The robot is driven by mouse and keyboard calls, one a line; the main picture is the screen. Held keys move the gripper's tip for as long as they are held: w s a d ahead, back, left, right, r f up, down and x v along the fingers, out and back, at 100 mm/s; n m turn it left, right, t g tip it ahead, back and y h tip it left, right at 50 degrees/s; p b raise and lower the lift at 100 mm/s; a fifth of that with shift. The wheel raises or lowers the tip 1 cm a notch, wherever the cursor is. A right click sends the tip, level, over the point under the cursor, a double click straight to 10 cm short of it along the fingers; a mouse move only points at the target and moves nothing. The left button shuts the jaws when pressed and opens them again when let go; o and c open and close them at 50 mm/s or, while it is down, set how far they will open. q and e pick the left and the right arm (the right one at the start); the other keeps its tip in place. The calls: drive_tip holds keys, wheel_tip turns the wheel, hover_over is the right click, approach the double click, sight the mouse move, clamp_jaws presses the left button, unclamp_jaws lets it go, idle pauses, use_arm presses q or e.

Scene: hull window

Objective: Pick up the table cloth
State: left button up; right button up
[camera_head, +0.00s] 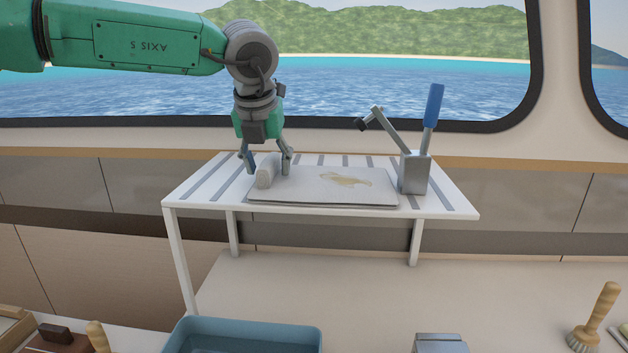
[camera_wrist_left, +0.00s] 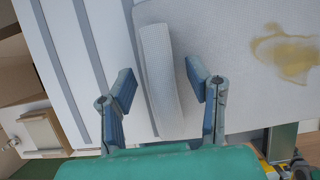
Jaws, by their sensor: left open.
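A pale, rolled cloth with a ribbed weave (camera_head: 265,175) lies at the left end of a flat grey slab (camera_head: 320,198) on the raised white table; I take it to be the table cloth. In the left wrist view the roll (camera_wrist_left: 160,75) runs lengthwise between the two blue-grey fingers. My left gripper (camera_head: 267,163) points down over the roll, open, one finger on each side. Gaps show between the fingers and the cloth in the wrist view. A yellowish stain (camera_head: 345,180) marks the slab, right of the roll. My right gripper is not in view.
A metal clamp block with a blue lever (camera_head: 415,172) stands at the slab's right end. The white slatted table (camera_head: 440,205) stands before the window. Below are a blue tub (camera_head: 245,328), a brush (camera_head: 595,320) and a grey block (camera_head: 438,343). The counter's middle is clear.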

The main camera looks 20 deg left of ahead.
use_arm(q)
drive_tip(key=shift+d, duration=0.15)
drive_tip(key=shift+f, duration=0.2)
idle(0.4)
clamp_jaws()
